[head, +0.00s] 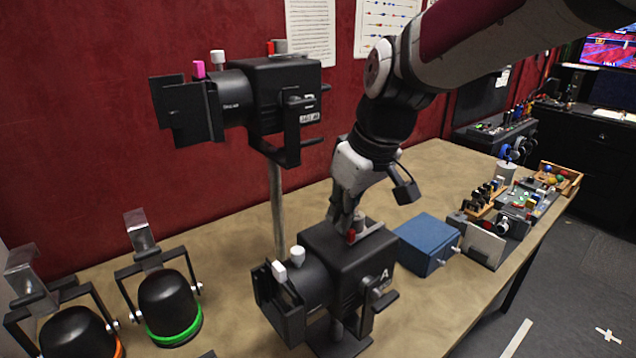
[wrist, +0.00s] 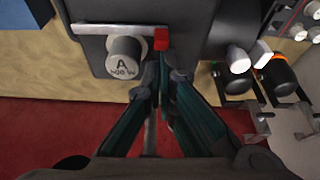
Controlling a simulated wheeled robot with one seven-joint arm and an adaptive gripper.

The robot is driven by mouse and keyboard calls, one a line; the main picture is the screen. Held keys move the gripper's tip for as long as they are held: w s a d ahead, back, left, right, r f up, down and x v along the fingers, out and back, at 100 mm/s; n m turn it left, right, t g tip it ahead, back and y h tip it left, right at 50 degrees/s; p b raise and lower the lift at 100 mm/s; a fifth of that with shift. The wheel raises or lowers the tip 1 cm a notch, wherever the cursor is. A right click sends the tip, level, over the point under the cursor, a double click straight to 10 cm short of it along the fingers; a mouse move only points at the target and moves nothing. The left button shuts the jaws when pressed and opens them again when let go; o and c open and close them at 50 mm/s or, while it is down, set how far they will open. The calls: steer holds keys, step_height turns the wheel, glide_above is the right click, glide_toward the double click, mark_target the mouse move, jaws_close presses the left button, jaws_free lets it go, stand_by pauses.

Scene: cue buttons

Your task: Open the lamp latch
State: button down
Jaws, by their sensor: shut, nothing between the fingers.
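A black stage lamp marked A (head: 345,262) stands on the table, below my arm. On its top lies a latch, a silver bar with a red tip (head: 351,236). The wrist view shows the silver bar (wrist: 100,29) running left from the red tip (wrist: 161,40). In the head view my gripper (head: 345,222) points down at the lamp top and partly hides the latch.
A second black lamp (head: 285,95) on a pole stands behind, left of my arm. Two hanging-type lamps, one green-rimmed (head: 168,305) and one orange-rimmed (head: 80,335), are at left. A blue box (head: 427,243) is close right of lamp A. Trays of small parts (head: 520,200) lie farther right.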

steer(key=shift+s, duration=0.1)
steer(key=shift+s+d+n+g+y, duration=0.35)
steer(key=shift+s+n, duration=0.3)
steer(key=shift+n, duration=0.65)
steer(key=s+d+n, duration=0.1)
steer(key=n+g, duration=0.1)
steer(key=n, duration=0.1)
steer(key=shift+s+d+n+y, duration=0.25)
steer(key=shift+s+d+n, duration=0.05)
steer(key=shift+s+d, duration=0.05)
steer(key=n, duration=0.1)
steer(key=s+d+n+g+b, duration=0.1)
steer(key=shift+d+n, duration=0.25)
steer(key=shift+n, duration=0.05)
steer(key=d+n, duration=0.1)
steer(key=d+n+g+b, duration=0.1)
steer(key=n, duration=0.1)
steer(key=shift+s, duration=0.4)
steer(key=shift+w, duration=0.1)
steer(key=shift+w+a+b, duration=0.25)
steer(key=shift+w+b, duration=0.1)
steer(key=shift+w, duration=0.35)
